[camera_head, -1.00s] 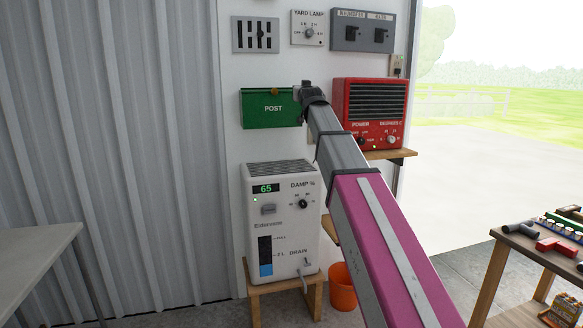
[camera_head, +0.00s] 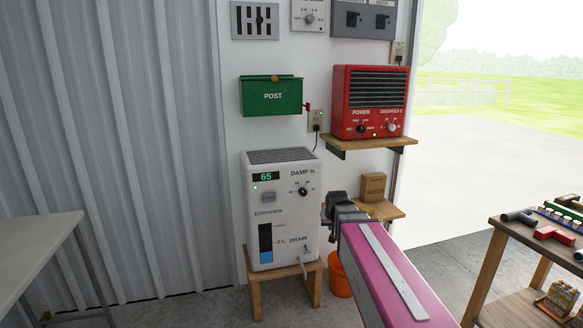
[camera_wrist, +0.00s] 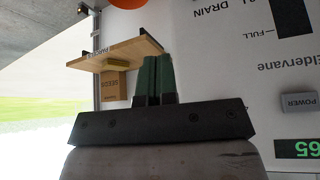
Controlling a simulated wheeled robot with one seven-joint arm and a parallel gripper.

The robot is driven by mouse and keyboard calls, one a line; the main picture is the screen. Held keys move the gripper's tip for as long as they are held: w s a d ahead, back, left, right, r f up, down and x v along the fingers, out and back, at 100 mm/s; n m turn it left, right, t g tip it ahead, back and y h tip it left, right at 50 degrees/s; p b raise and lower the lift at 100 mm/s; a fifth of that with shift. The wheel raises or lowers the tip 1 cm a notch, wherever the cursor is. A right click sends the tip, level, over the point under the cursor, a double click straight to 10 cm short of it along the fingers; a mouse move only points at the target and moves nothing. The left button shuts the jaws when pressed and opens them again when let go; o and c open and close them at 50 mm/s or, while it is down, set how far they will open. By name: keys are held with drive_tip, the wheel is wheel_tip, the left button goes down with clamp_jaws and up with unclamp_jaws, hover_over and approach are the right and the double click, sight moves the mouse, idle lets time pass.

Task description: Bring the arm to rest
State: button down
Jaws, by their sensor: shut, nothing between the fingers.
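My arm (camera_head: 385,275), magenta with a pale stripe, reaches in from the lower right in the head view. Its dark wrist end (camera_head: 338,205) appears just right of the white Eldervane unit and in front of a small wooden shelf; the fingers cannot be made out there. In the wrist view, which is upside down, the two green fingers of my gripper (camera_wrist: 158,60) are together with nothing between them. They overlap the shelf edge and the white unit's edge in the picture, and I see no clear contact.
The white Eldervane unit (camera_head: 283,222) stands on a wooden stand. A red heater (camera_head: 368,100) and green post box (camera_head: 270,95) are higher. Tables flank both sides.

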drive_tip(key=s+d+f+g, duration=0.1)
drive_tip(key=s+f+g, duration=0.2)
drive_tip(key=s+f, duration=0.3)
drive_tip(key=s+d+f+g, duration=0.2)
drive_tip(key=s+f, duration=0.5)
drive_tip(key=s, duration=0.5)
drive_tip(key=shift+s+f+g, duration=0.3)
drive_tip(key=shift+s+g, duration=0.1)
drive_tip(key=shift+g, duration=0.1)
drive_tip(key=shift+d, duration=0.1)
